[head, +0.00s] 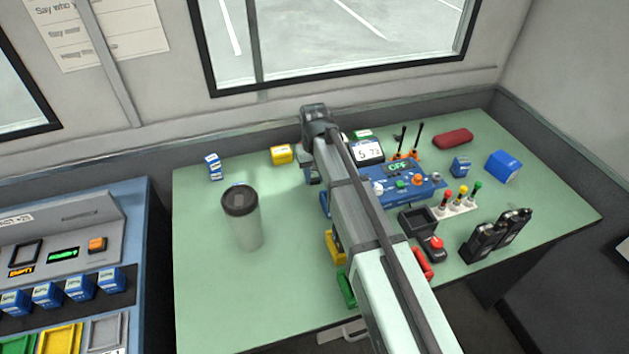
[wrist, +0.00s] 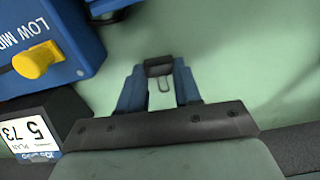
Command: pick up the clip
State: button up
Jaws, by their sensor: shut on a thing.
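The clip (wrist: 158,67) shows in the wrist view as a small black binder clip with a pale wire handle. It sits between the blue fingers of my gripper (wrist: 160,80), which is shut on it. Green tabletop shows around the clip; I cannot tell its height above the table. In the head view my arm reaches over the middle of the table, and its wrist and the clip are largely hidden.
A yellow block (head: 282,154) is at the back, and a lidded tumbler (head: 245,226) stands left. The table (head: 205,290) is clear at front left.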

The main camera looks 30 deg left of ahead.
aim_at(314, 179)
jog(key=shift+c, duration=1.4)
notch_tip(314, 179, up, 10)
